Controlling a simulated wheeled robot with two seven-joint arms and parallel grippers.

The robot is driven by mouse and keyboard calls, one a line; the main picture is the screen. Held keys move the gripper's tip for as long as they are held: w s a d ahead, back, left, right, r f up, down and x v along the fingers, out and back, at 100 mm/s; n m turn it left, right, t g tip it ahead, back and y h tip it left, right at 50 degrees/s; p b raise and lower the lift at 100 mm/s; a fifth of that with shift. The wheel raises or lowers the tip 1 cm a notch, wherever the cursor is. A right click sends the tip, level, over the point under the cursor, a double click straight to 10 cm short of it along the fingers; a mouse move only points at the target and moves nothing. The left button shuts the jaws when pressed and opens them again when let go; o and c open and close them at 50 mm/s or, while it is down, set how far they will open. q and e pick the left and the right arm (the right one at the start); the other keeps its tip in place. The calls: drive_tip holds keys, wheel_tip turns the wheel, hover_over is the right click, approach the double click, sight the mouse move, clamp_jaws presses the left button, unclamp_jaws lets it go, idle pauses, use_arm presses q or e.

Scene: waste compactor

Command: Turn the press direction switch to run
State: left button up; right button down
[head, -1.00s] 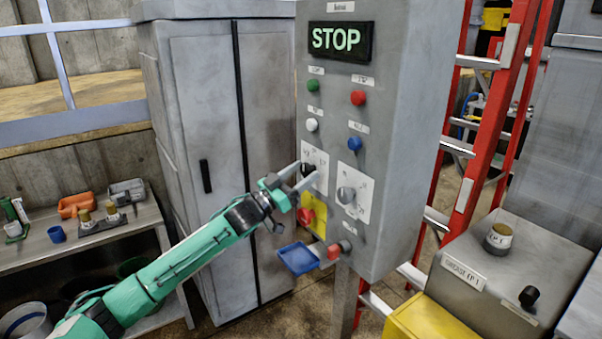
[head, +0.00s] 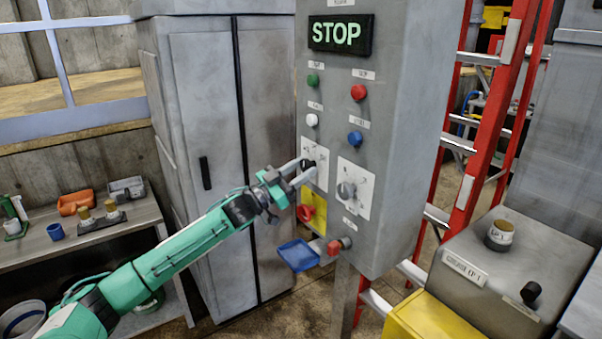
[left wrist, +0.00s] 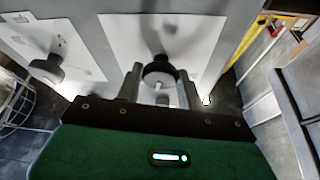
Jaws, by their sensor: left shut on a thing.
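The grey control panel (head: 395,140) carries two rotary switches on white plates, with labels too small to read. My left gripper (head: 307,168) is at the left switch, its fingers on either side of the black knob (head: 308,164). In the left wrist view the fingers are shut on this black knob (left wrist: 159,72), in front of its white plate (left wrist: 165,40). The other switch has a grey knob (head: 346,190) and stands to the right, apart from the gripper. The fingers partly hide the left plate and its markings. My right gripper is not in view.
A lit STOP display (head: 340,34) tops the panel. Green, red, white and blue buttons sit above the switches. Below the gripper are a red emergency button (head: 306,212) on yellow and a blue tray (head: 298,255). A grey cabinet (head: 205,140) stands left, a red ladder (head: 490,150) right.

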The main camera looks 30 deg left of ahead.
use_arm(q)
drive_tip(key=m+g+h, duration=0.1)
drive_tip(key=m, duration=0.2)
drive_tip(key=m+g+h, duration=0.1)
drive_tip(key=m, duration=0.2)
drive_tip(key=shift+a+b, duration=0.15)
drive_tip(key=shift+b, duration=0.25)
drive_tip(key=shift+w+r+m+g+h, duration=0.1)
drive_tip(key=shift+m+g+h, duration=0.3)
drive_tip(key=shift+m, duration=0.7)
drive_tip(key=shift+m+g+h, duration=0.2)
drive_tip(key=shift+m+g, duration=0.4)
drive_tip(key=shift+m, duration=0.8)
drive_tip(key=o, duration=1)
